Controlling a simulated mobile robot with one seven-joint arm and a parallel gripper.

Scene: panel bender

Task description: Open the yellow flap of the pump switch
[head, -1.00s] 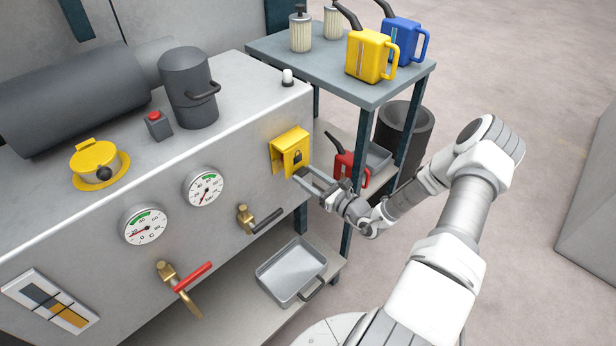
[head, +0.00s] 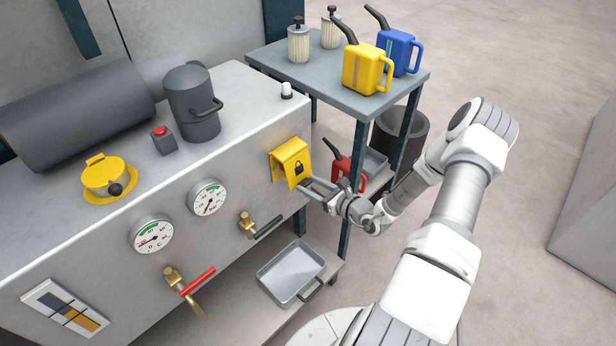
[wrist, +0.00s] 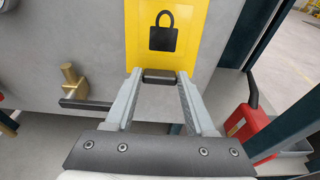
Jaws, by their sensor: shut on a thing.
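The yellow flap (head: 291,160) of the pump switch, marked with a black padlock, is on the right end of the grey machine's front panel. It is tilted, its lower edge standing out from the panel. Whatever lies behind it is hidden. My gripper (head: 303,184) is at the flap's lower edge, reaching in from the right. In the wrist view the flap (wrist: 184,40) fills the top middle. There my gripper (wrist: 158,76) has its two fingers on either side of a dark bar at the flap's bottom edge and is shut on it.
A brass valve with a black lever (head: 262,227) is left of and below my gripper. A cart (head: 345,92) with yellow and blue cans stands at the right, a red can (head: 347,170) on its lower shelf. A metal tray (head: 290,272) lies below.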

